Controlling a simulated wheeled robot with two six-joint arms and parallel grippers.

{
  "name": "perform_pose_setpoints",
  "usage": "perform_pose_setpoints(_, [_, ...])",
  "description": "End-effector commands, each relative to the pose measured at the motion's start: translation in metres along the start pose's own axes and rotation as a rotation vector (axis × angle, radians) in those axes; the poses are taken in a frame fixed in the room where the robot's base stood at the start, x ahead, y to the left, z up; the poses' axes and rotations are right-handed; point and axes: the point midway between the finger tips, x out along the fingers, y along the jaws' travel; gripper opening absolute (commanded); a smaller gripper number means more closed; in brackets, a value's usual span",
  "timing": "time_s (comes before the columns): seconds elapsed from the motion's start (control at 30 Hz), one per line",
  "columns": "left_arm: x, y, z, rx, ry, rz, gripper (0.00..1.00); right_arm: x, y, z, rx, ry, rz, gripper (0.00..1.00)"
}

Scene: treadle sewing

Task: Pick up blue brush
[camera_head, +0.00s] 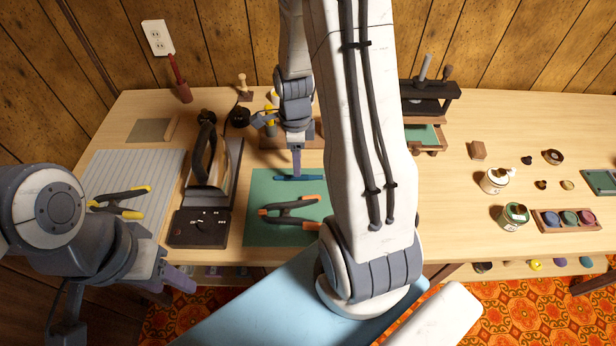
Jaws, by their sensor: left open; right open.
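A slim blue brush (312,178) lies near the back edge of the green mat (262,236), roughly crosswise in the view. My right gripper (297,171) points down directly over the brush, its fingertips at or just above it. I cannot tell whether they touch it. The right gripper is open, seen edge-on. My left gripper (168,282) is open and empty at the front edge of the table, low on the left, away from the brush. My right arm hides the right part of the mat.
A clamp with orange tips (290,213) lies on the mat in front of the brush. A dark machine (203,228) stands left of it, and a yellow-tipped clamp (122,203) lies on a striped board (140,165). Jars (494,180) and a press (428,105) stand to the right.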

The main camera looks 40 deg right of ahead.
Motion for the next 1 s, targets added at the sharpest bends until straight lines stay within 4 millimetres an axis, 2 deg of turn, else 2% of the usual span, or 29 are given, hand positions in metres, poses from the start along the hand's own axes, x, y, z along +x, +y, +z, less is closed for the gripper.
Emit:
perform_pose_setpoints(0.33, [0.001,0.000,0.000,0.000,0.000,0.000,0.50,0.046,0.002,0.003,-0.001,0.001,0.004,0.55])
perform_pose_setpoints(0.63, [0.001,0.000,0.000,0.000,0.000,0.000,0.50,0.052,0.002,0.004,-0.001,0.000,0.000,0.55])
perform_pose_setpoints(0.67, [0.001,0.000,0.000,0.000,0.000,0.000,0.50,0.051,0.002,0.004,-0.002,0.000,0.000,0.51])
perform_pose_setpoints(0.7, [0.001,0.000,0.000,0.000,0.000,0.000,0.50,0.051,0.002,0.004,-0.002,0.000,0.000,0.36])
perform_pose_setpoints(0.8, [0.001,0.000,0.000,0.000,0.000,0.000,0.50,0.051,0.002,0.004,-0.002,0.000,0.000,0.00])
perform_pose_setpoints(1.0, [0.001,0.000,0.000,0.000,0.000,0.000,0.50,0.051,0.002,0.004,-0.002,0.000,0.000,0.00])
